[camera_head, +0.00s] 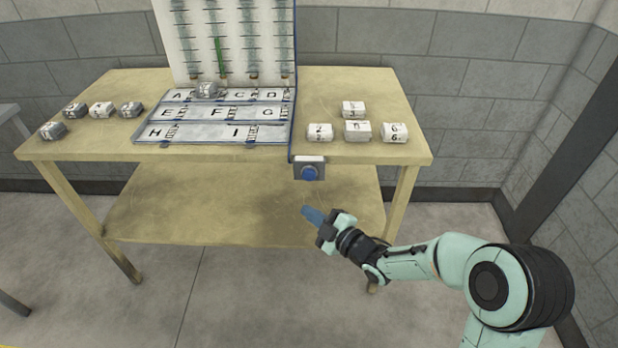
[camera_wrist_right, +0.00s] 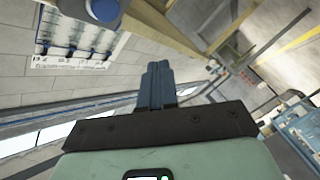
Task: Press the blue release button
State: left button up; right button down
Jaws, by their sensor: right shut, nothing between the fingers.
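The blue release button (camera_head: 310,173) is a round button on a pale box fixed at the front edge of the table, below the right end of the lettered board. In the right wrist view the blue button (camera_wrist_right: 103,9) shows at the top, partly cut off by the frame edge. My right gripper (camera_head: 312,215) is shut and empty, with its blue fingers together. It is below the button in the head view and apart from it. In the right wrist view the shut fingers (camera_wrist_right: 158,82) point up, to the right of the button. My left gripper is in neither view.
The wooden table (camera_head: 350,85) holds a board (camera_head: 215,134) with lettered sections and an upright panel (camera_head: 228,40). A lower shelf (camera_head: 240,205) is bare. Floor space in front is clear.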

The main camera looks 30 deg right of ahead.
aim_at(309, 175)
jog(key=shift+w, duration=0.1)
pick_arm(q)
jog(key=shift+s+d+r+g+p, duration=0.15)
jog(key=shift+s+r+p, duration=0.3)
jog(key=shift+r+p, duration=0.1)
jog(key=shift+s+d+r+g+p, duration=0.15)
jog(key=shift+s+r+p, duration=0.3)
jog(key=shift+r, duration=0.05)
pick_arm(e)
jog(key=w+d, duration=0.4)
jog(key=w, duration=0.3)
jog(key=shift+w+d, duration=0.15)
jog(key=shift+d, duration=0.15)
jog(key=shift+w, duration=0.1)
dwell(0.7)
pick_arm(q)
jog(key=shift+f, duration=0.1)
pick_arm(e)
jog(key=shift+w+d, duration=0.2)
jog(key=shift+w, duration=0.05)
